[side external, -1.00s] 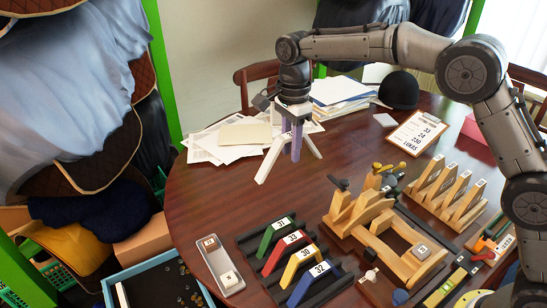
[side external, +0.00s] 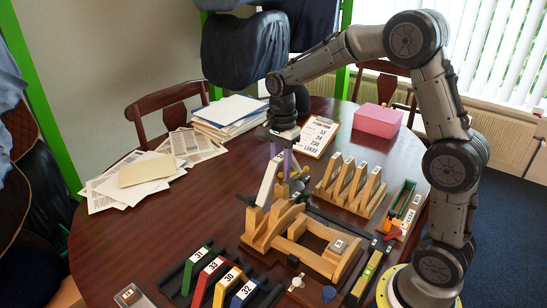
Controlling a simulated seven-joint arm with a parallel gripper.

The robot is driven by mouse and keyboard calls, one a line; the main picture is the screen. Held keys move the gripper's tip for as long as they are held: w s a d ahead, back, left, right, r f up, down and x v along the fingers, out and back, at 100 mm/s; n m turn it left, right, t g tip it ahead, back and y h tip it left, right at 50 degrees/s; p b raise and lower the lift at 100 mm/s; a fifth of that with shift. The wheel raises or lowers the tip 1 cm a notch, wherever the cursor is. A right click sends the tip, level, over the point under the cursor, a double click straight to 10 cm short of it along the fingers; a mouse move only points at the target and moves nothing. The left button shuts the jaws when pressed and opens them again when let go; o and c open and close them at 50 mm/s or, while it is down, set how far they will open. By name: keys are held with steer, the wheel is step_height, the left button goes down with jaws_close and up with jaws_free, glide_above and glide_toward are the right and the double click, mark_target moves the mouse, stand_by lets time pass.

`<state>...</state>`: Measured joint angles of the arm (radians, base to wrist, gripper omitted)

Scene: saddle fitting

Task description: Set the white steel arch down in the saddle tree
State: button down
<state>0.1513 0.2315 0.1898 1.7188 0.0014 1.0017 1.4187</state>
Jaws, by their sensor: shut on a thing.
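My gripper (side external: 284,148) is shut on the white steel arch (side external: 268,182) and points down over the back left end of the saddle tree. One white leg of the arch shows clearly, slanting down to the left. Its other leg is mostly hidden behind the gripper's purple fingers. The saddle tree (side external: 318,262) is a light wooden frame lying on the table, with raised wooden pieces at its back left end. The arch's lower end overlaps these pieces in the picture. I cannot tell whether it touches them.
A rack of numbered coloured arches (side external: 208,276) stands front left of the tree. A wooden rack with numbered slats (side external: 350,185) stands behind right. Papers (side external: 140,176), a clipboard (side external: 316,137) and a pink box (side external: 377,120) lie farther back. The table's left middle is clear.

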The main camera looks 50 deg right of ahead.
mark_target(280, 203)
steer(key=shift+f, duration=3.75)
steer(key=shift+f, duration=0.65)
steer(key=shift+f, duration=0.4)
